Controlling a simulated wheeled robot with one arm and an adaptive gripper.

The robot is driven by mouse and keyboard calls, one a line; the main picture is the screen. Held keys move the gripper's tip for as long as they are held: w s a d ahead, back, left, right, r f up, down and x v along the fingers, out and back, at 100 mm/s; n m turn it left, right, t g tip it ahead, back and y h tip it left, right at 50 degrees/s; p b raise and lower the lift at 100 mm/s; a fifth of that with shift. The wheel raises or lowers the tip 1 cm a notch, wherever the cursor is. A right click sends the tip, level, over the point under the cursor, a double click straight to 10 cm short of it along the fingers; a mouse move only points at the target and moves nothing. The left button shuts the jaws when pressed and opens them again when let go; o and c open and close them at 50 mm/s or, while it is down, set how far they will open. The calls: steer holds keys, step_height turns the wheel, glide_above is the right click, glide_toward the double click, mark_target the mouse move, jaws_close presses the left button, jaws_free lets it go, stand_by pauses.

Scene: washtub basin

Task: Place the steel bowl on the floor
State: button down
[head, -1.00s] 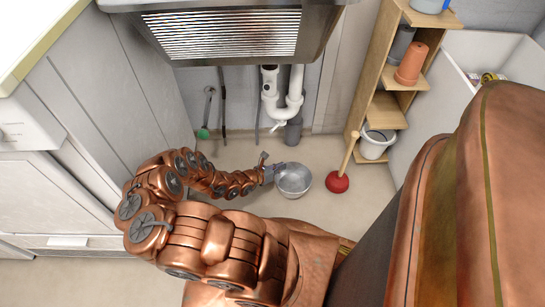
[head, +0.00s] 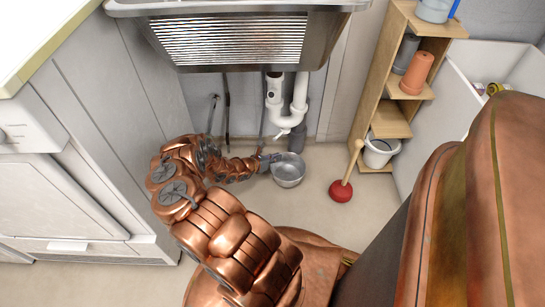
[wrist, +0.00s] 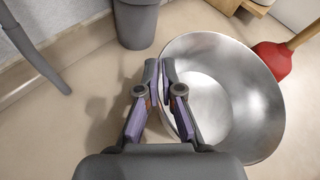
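The steel bowl (head: 288,173) is upright under the sink, left of the red plunger in the head view. It fills the right middle of the wrist view (wrist: 240,95). My gripper (wrist: 161,73) is at the bowl's left rim, with its two fingers close together and the rim pinched between them. In the head view my gripper (head: 270,160) meets the bowl's left side. The bowl is over the beige floor (head: 310,215); I cannot tell whether its base touches the floor.
The red plunger (head: 341,190) stands right of the bowl. A wooden shelf (head: 391,122) and a white bucket (head: 378,152) stand at the right. The sink (head: 235,40) hangs above. Floor in front of the bowl is clear.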

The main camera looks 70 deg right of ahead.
steer(key=shift+w+d+f+b, duration=0.85)
steer(key=shift+d+f+b, duration=0.1)
steer(key=shift+d+f, duration=0.05)
steer(key=shift+w+d+f+b, duration=0.8)
steer(key=shift+d+f+b, duration=0.1)
steer(key=shift+d+f, duration=0.1)
steer(key=c, duration=1.3)
jaws_free()
steer(key=shift+w+a+r, duration=0.1)
steer(key=shift+r, duration=0.05)
steer(key=shift+p+v, duration=1.65)
steer(key=shift+v, duration=4.2)
